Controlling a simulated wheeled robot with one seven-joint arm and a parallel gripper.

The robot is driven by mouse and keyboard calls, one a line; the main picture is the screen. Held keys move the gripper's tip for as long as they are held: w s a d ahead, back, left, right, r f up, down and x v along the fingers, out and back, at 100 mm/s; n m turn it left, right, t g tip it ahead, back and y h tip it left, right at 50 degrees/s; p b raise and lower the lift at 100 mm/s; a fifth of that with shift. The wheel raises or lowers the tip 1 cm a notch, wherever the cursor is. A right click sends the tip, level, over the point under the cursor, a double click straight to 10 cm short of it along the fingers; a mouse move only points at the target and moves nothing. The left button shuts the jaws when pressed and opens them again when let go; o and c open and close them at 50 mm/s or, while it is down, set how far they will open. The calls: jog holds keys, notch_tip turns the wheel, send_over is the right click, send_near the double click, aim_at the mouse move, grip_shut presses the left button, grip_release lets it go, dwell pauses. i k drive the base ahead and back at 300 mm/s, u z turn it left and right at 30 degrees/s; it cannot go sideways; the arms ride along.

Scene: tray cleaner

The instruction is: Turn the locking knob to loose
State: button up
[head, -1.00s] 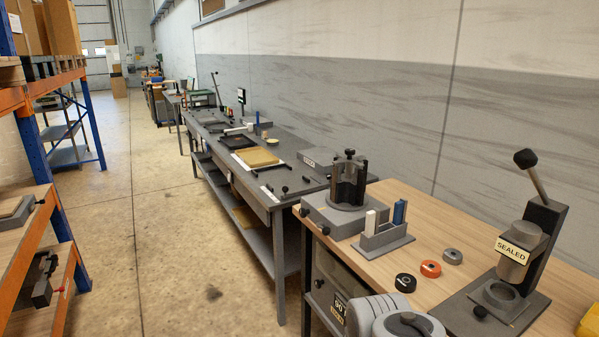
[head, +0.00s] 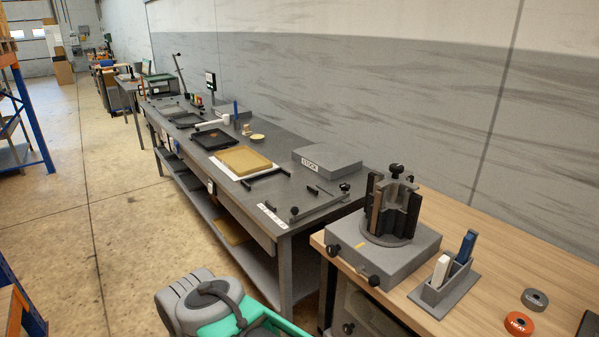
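I cannot tell which knob is the locking knob. Several black knobs show. One (head: 397,170) sits on top of the dark upright fixture on the grey block at right. Two more, a left one (head: 333,249) and a right one (head: 374,281), are on the front of that block. On the grey bench, one knob (head: 345,187) is at the right end of a dark bar and another (head: 294,210) is at its near end. No loose or locked marking is readable. My gripper is not in view; only a grey and green part of my arm shows at the bottom.
The grey bench holds a yellow tray (head: 244,160), a dark tray (head: 212,139) and a grey slab (head: 327,161). The wooden table (head: 461,293) carries the grey block (head: 384,255), a holder (head: 443,291) and an orange ring (head: 519,324). Open floor lies at left.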

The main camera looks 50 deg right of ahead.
aim_at(344, 186)
jog(key=z, duration=0.2)
jog(key=i, duration=1)
jog(key=z, duration=1.4)
jog(key=i, duration=0.9)
jog(key=z, duration=0.95)
